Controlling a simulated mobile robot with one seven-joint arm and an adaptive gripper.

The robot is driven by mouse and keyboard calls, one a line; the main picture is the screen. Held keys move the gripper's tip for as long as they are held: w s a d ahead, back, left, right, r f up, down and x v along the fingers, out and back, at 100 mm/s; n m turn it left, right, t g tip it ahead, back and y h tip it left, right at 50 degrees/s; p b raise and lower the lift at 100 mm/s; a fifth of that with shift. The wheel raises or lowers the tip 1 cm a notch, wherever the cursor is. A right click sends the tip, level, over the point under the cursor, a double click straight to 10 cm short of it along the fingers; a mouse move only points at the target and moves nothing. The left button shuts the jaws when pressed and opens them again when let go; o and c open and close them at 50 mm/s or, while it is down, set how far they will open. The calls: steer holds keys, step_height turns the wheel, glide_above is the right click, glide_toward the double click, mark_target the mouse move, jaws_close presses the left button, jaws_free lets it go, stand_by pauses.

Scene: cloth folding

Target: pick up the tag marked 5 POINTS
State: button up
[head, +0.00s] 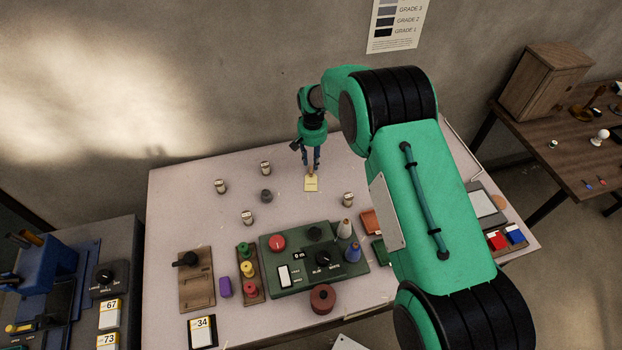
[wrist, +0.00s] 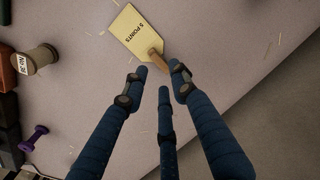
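The tag (head: 311,184) is a pale yellow card lying on the pinkish-grey table, near its back edge. The wrist view shows the tag (wrist: 130,32) with "5 POINTS" printed on it. A short brown grip (wrist: 155,44) stands at its near end. My gripper (head: 311,163) points down just over the tag. In the wrist view the blue fingers of my gripper (wrist: 160,74) are spread apart with nothing held between them. The brown grip lies just beyond and between the fingertips; I cannot tell whether any finger touches it.
Several small labelled spools stand around, one at the wrist view's left (wrist: 36,60). A dark grey knob-like piece (head: 266,196) stands left of the tag. A green control box (head: 300,285) sits nearer the front. The table between tag and spools is mostly clear.

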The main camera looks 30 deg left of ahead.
mark_target(312, 169)
steer(key=shift+s+f+b, duration=0.1)
steer(key=shift+f+b, duration=0.3)
steer(key=shift+f, duration=1.6)
steer(key=c, duration=0.5)
